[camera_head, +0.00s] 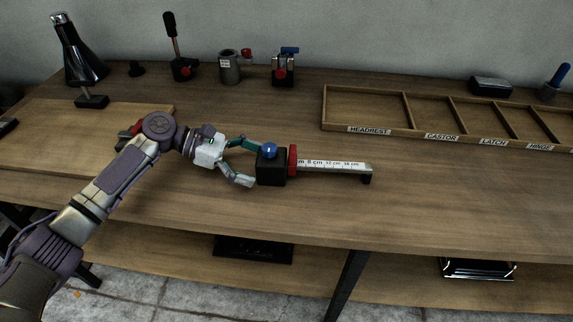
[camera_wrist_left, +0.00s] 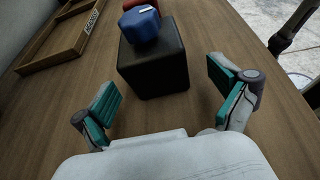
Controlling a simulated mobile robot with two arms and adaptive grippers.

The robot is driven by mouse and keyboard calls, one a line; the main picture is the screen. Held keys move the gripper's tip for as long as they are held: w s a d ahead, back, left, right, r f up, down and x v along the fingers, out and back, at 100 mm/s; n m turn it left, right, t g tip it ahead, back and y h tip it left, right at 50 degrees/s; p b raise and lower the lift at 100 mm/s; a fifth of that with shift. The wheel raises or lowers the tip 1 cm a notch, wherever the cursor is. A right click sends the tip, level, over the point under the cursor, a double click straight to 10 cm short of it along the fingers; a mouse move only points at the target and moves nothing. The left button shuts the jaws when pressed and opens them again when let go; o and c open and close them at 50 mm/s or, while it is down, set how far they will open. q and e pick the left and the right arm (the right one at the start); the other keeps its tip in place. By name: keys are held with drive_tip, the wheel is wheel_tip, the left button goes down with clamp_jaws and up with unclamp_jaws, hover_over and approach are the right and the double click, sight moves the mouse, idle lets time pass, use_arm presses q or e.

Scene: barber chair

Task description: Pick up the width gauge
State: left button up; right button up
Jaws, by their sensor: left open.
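The width gauge (camera_head: 335,166) lies on the wooden table in the head view. It has a white scale marked in cm, a red collar (camera_head: 292,159), a black block (camera_head: 271,172) and a blue knob (camera_head: 268,150). Its far end has a black foot. My left gripper (camera_head: 251,163) is open, with its teal-padded fingers at the left side of the black block. In the left wrist view the black block (camera_wrist_left: 155,70) stands just ahead of and between the open fingers (camera_wrist_left: 165,95); the scale is hidden there. My right gripper is not in view.
A compartment tray (camera_head: 365,129) labelled HEADREST, CASTOR, LATCH and HINGE lies at the back right. Several tools and fittings (camera_head: 230,68) stand along the back. A wooden board (camera_head: 60,130) lies at the left. The table right of the gauge is clear.

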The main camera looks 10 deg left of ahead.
sight(275, 169)
use_arm(q)
drive_tip(key=shift+x, duration=0.9)
drive_tip(key=x, duration=0.3)
drive_tip(key=shift+w+d, duration=0.15)
drive_tip(key=shift+d, duration=0.15)
drive_tip(key=shift+d+f, duration=0.15)
drive_tip(key=shift+c, duration=0.3)
drive_tip(key=c, duration=1.6)
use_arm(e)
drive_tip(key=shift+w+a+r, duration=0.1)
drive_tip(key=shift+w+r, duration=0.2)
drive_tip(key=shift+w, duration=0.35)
